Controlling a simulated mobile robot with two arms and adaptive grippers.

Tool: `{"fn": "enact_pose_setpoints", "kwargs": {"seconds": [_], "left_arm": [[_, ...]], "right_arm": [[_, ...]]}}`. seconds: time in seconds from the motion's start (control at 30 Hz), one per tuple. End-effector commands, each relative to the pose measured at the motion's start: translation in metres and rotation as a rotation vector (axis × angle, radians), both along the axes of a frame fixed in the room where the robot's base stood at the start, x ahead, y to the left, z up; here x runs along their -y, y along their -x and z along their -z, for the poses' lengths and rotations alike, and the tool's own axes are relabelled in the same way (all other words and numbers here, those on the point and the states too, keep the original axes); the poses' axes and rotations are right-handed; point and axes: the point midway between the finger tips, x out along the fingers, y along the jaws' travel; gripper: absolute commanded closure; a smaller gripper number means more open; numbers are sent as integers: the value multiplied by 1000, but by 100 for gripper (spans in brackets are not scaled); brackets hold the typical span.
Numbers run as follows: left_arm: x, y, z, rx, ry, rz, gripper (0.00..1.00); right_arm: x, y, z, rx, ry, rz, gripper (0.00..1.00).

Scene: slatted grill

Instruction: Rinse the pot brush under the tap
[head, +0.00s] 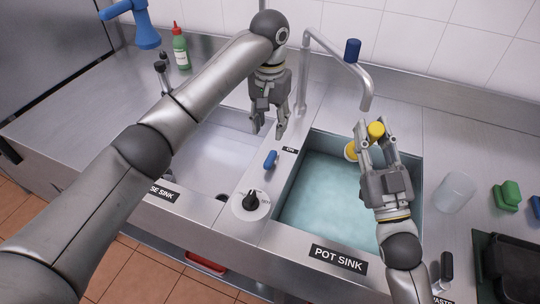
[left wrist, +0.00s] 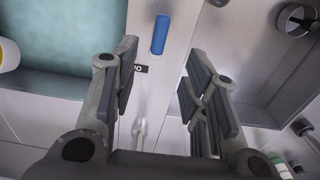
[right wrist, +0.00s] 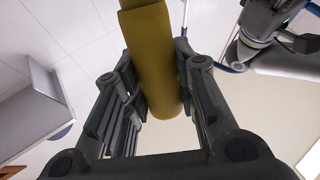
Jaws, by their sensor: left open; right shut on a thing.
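My right gripper (head: 376,138) is shut on the yellow handle of the pot brush (head: 376,130), over the far part of the pot sink (head: 291,200). The brush's yellow and pale head (head: 351,150) shows left of the fingers; the handle fills the right wrist view (right wrist: 152,65). The steel tap (head: 340,65) arches over the sink's back edge, its spout end just above and left of the brush. No stream shows from it. My left gripper (head: 268,130) is open and empty above the divider. A blue lever (head: 270,160) by the "ON" label lies nearby, also in the left wrist view (left wrist: 161,35).
Pale blue water stands in the pot sink. The other sink (head: 220,150) is left of the divider, with a black knob (head: 250,200) at the front. A clear cup (head: 456,191), green block (head: 507,195) and black tray (head: 505,265) stand right. A green bottle (head: 181,48) stands back left.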

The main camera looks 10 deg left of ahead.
Motion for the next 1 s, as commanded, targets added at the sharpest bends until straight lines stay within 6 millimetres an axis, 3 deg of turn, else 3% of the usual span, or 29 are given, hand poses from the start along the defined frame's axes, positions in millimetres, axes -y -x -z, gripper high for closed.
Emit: {"fn": "enact_pose_setpoints", "kwargs": {"seconds": [0.17,0.6,0.8,1.0], "left_arm": [[0,2,20,-7,-8,3,59],[0,1,101,-5,-5,1,59],[0,1,117,-3,-5,1,59],[0,1,119,-3,-4,2,59]], "right_arm": [[0,0,0,1,0,0,97],[0,0,-1,1,0,0,97],[0,0,-1,1,0,0,97],[0,0,0,1,0,0,97]]}}
